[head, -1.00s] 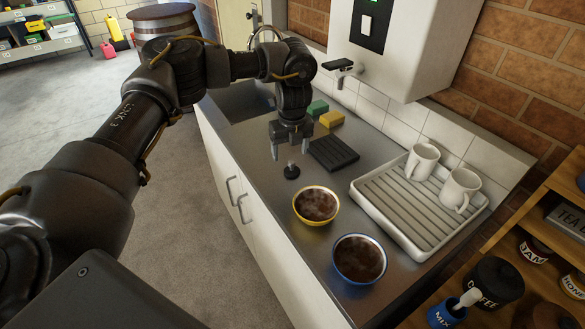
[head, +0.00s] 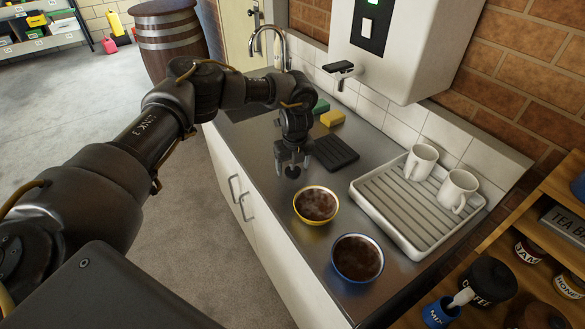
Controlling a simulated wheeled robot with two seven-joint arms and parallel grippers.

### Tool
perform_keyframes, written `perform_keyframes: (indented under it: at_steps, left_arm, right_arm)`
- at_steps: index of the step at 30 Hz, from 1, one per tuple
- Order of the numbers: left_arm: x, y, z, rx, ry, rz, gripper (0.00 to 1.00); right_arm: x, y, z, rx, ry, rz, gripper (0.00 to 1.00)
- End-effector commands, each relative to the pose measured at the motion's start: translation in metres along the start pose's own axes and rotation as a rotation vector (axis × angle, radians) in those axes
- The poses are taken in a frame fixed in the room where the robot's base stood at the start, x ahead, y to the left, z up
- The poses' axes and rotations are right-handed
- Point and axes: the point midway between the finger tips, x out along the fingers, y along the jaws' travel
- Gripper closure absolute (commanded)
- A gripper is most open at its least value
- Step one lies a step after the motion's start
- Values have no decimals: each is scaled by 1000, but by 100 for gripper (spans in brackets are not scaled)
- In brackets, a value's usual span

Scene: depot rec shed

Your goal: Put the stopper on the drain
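The small black stopper (head: 292,173) lies on the steel counter, in front of the black ridged mat. My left gripper (head: 292,166) is pointed down right over it. Its fingers are apart, one on each side of the stopper's upper part, and look open; I see no clear contact. The sink (head: 238,114) is at the far left end of the counter, mostly behind my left arm. The drain inside it is hidden. My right gripper is not in view.
A yellow bowl (head: 315,221) and a blue bowl (head: 345,281) of steaming brown liquid stand close in front of the stopper. The black mat (head: 336,153), a yellow sponge (head: 332,118) and a green one (head: 321,106) lie behind. A white drainer tray (head: 362,189) holds two mugs.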

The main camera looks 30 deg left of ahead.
Motion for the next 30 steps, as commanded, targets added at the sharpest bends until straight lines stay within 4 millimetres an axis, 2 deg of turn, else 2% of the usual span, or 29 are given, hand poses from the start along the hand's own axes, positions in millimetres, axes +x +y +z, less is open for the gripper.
perform_keyframes:
  at_steps: [1,9,12,23,28,30]
  left_arm:
    - [0,0,0,0,0,0,36]
    - [0,0,0,0,0,0,71]
    - [0,0,0,0,0,0,81]
    - [-7,0,2,-1,0,-1,81]
    - [-29,-1,4,0,-1,-6,81]
    - [-43,4,-4,4,2,-4,81]
  right_arm:
    - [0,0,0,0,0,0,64]
    - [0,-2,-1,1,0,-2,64]
    - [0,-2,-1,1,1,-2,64]
    - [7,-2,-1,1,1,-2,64]
    - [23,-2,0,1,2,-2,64]
    - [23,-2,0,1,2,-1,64]
